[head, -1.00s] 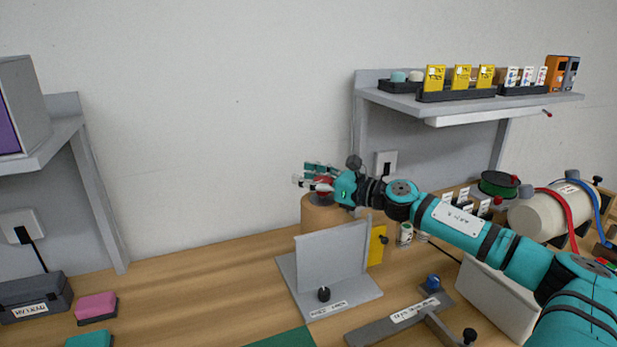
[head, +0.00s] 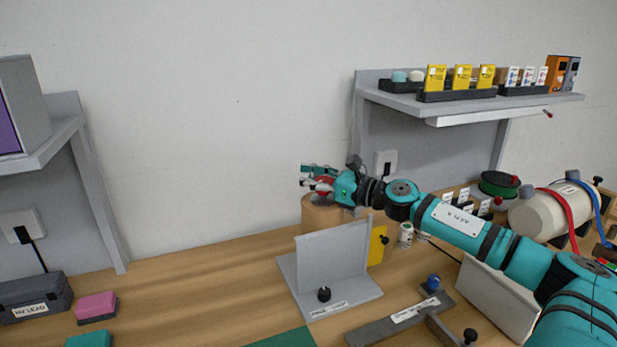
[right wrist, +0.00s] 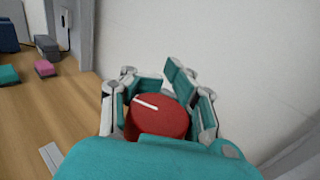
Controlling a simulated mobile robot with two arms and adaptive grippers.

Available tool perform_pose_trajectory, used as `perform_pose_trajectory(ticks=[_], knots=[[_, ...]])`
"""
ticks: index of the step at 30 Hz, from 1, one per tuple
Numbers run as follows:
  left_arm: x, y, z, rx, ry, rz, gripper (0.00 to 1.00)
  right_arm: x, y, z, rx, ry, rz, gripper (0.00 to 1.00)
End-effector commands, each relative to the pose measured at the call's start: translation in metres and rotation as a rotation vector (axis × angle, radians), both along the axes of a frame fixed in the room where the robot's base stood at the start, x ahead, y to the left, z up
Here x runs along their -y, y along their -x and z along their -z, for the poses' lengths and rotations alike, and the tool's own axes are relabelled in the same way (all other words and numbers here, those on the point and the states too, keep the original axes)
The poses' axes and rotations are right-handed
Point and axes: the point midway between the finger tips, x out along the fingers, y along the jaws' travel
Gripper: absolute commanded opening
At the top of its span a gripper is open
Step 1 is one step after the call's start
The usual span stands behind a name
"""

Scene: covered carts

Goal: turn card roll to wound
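The card roll (head: 318,212) appears to be the tan cylinder standing on the table behind a grey upright plate, which hides part of it. A red round knob (right wrist: 160,117) with a white line sits on its top. The white line points to the upper left in the right wrist view. My right gripper (head: 318,178) reaches in from the right above the cylinder. In the right wrist view its teal-padded fingers (right wrist: 162,104) stand on both sides of the red knob, seemingly touching it. My left gripper is not in view.
The grey plate (head: 332,265) on its base with a black knob stands in front of the cylinder. A yellow panel (head: 377,245) and a small white cup-like item (head: 406,233) are beside it. A grey shelf (head: 480,103) is above right.

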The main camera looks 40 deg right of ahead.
Motion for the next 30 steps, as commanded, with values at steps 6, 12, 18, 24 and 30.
perform_pose_trajectory(ticks=[6,12,18,24,30], knots=[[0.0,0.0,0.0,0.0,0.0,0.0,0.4,-0.001,0.0,0.003,-0.006,-0.002,-0.002,0.0],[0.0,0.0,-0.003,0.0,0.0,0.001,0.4,-0.001,0.0,0.003,-0.007,-0.003,0.005,0.0],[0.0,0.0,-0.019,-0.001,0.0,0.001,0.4,0.001,0.0,0.0,-0.01,-0.002,0.064,0.0],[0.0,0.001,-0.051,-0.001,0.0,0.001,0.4,0.006,-0.001,-0.004,-0.011,-0.001,0.197,0.0],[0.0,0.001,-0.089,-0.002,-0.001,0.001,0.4,0.012,-0.002,-0.009,-0.005,-0.007,0.38,0.0]])
